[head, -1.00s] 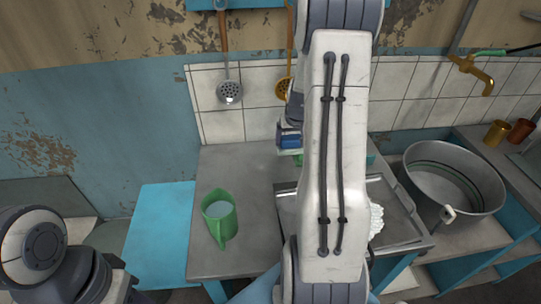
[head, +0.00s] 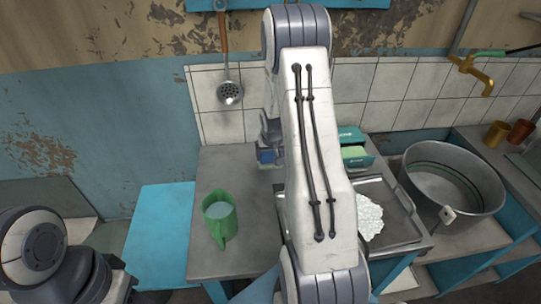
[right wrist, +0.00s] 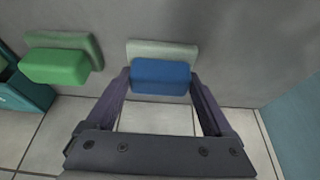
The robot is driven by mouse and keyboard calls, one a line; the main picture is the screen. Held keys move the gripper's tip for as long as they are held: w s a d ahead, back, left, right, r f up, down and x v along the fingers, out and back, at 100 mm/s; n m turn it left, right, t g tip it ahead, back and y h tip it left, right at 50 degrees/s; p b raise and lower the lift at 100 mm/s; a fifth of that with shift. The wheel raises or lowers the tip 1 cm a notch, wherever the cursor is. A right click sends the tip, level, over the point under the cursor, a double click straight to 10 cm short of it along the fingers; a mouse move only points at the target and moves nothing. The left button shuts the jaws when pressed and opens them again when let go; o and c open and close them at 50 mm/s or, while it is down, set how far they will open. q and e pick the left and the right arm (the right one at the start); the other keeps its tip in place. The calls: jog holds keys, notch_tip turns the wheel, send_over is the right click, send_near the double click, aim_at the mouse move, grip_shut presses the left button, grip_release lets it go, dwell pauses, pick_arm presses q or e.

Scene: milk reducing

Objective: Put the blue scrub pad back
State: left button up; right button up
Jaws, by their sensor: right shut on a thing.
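The blue scrub pad (right wrist: 161,77) is between the two fingers of my right gripper (right wrist: 160,88) in the right wrist view, with a pale greenish layer showing behind it. In the head view the pad (head: 267,156) is over the back of the grey counter, left of my arm. My right gripper (head: 269,138) is shut on it, partly hidden by my own forearm. A teal box (head: 359,150) stands at the back right of the counter with a green pad (head: 354,152) at its front. The green pad (right wrist: 57,66) also shows left of my gripper in the right wrist view. My left gripper is out of view.
A green jug (head: 220,217) stands at the counter's front left. A metal tray (head: 401,232) with a crumpled white thing (head: 369,216) lies to the right, partly behind my arm. A large metal pot (head: 455,190) is further right. The tiled wall (head: 225,125) closes the back.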

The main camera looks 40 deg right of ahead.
jog(key=shift+f, duration=0.1)
jog(key=shift+f+b, duration=0.15)
jog(key=shift+b, duration=0.15)
jog(key=o, duration=1.2)
jog(key=shift+s+r+p, duration=0.1)
jog(key=shift+r+p, duration=0.35)
jog(key=shift+r, duration=0.15)
jog(key=v, duration=1.1)
jog(key=shift+a+r+p, duration=0.1)
jog(key=shift+r+p, duration=0.1)
jog(key=shift+p, duration=0.15)
